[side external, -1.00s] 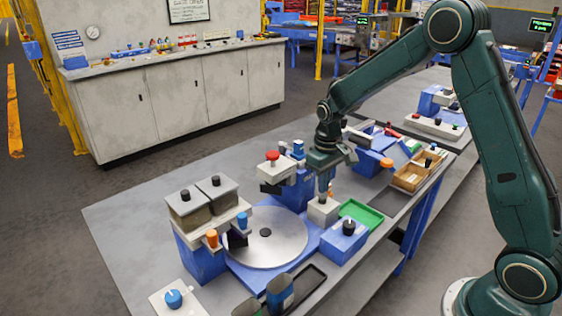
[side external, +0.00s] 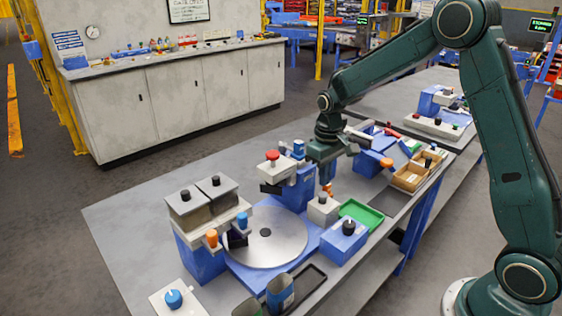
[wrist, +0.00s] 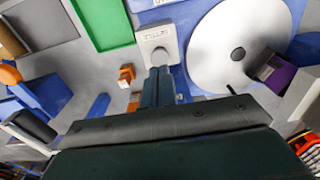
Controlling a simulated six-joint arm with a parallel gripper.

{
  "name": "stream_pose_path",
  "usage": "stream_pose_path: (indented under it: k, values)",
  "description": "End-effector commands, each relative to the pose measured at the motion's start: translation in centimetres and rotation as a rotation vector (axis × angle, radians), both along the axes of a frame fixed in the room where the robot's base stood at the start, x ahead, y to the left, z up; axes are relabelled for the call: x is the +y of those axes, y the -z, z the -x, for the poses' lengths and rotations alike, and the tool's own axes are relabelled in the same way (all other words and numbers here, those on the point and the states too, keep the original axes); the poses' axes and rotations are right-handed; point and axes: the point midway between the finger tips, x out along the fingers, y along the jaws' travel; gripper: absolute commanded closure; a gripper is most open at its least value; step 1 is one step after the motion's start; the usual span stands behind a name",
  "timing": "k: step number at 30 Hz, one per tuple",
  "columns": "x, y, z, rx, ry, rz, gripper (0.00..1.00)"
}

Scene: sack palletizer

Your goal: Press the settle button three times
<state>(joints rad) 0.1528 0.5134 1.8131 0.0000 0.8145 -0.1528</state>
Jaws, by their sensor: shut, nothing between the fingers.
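The settle button box (side external: 323,209) is a small pale block with a dark round button on top, beside the metal turntable disc. It also shows in the wrist view as a pale box (wrist: 158,38) lettered SETTLE, with its button (wrist: 160,56) just beyond my fingertips. My gripper (side external: 326,181) is shut and empty, pointing down. It is above and slightly behind the box, with a visible gap to the button in the side view. In the wrist view the shut fingers (wrist: 158,78) partly cover the near side of the button area.
The turntable disc (side external: 266,238) lies left of the box. A green tray (side external: 360,214) and a blue box with a black knob (side external: 344,240) stand to its right. A pale unit with a red button (side external: 272,165) stands close left of my gripper.

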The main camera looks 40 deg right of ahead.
Motion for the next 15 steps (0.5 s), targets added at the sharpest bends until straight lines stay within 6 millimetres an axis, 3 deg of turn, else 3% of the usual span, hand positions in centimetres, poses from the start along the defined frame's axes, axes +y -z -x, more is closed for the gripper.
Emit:
stream_pose_path:
  k: [15]
  values:
    - [0.0,-3.7,0.0,-0.002,0.000,0.000,1.00]
